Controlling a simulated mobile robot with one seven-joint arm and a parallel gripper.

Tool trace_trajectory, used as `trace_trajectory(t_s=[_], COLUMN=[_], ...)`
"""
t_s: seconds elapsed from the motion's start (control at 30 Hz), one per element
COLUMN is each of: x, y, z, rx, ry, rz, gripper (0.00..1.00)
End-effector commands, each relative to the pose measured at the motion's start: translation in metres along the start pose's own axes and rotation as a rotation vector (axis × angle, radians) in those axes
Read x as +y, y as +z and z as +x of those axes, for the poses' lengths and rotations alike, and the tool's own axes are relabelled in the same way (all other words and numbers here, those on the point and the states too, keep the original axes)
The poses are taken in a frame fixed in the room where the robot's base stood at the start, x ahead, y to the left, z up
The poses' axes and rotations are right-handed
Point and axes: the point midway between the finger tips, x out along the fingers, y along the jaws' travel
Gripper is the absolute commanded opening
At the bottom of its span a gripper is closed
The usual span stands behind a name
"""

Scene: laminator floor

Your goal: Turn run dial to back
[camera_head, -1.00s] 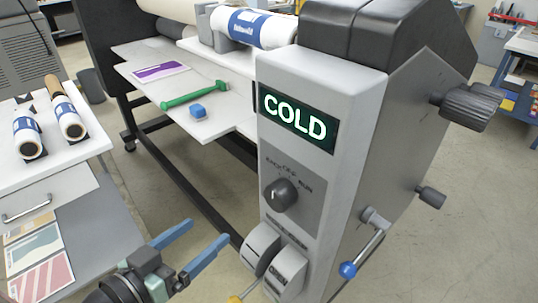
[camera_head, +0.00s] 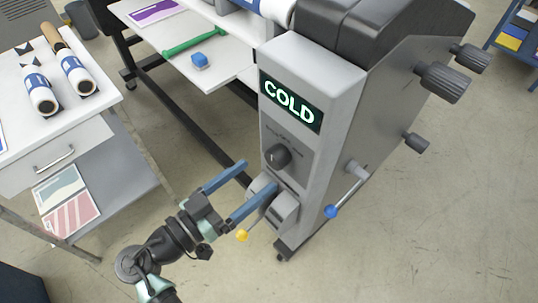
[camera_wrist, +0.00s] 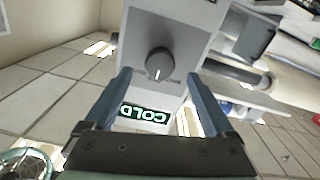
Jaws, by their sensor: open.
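The run dial (camera_head: 277,156) is a dark round knob on the grey front panel of the laminator (camera_head: 340,75), below a green-lit "COLD" display (camera_head: 291,101). In the wrist view the dial (camera_wrist: 160,63) shows a pale pointer line and lies ahead of the fingers, roughly centred between them. My gripper (camera_head: 258,180) is open, with two blue fingers pointing toward the panel just below and left of the dial. Nothing is between the fingers (camera_wrist: 158,95), and I see no contact with the dial. The small lettering around the dial is too blurred to read now.
Below the dial are grey rocker-like parts (camera_head: 284,207) and a yellow-tipped lever (camera_head: 243,235). A blue-ended crank (camera_head: 332,211) sticks out at the right. A white cart with rolls (camera_head: 75,72) stands left. A green-handled tool (camera_head: 195,44) lies on the laminator's shelf.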

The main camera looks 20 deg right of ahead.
Motion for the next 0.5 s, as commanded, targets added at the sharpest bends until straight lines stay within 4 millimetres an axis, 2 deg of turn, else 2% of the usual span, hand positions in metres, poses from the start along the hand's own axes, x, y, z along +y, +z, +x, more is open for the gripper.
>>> trace_trajectory(t_s=[0.03, 0.2, 0.33, 0.5], x=[0.002, 0.001, 0.0, 0.0], y=[-0.004, -0.003, -0.001, 0.0], z=[0.011, 0.037, 0.049, 0.053], rx=[-0.002, -0.001, -0.001, -0.001], ry=[0.004, 0.002, 0.0, -0.001], rz=[-0.004, -0.003, -0.002, -0.001], gripper=[0.89, 0.89, 0.89, 0.89])
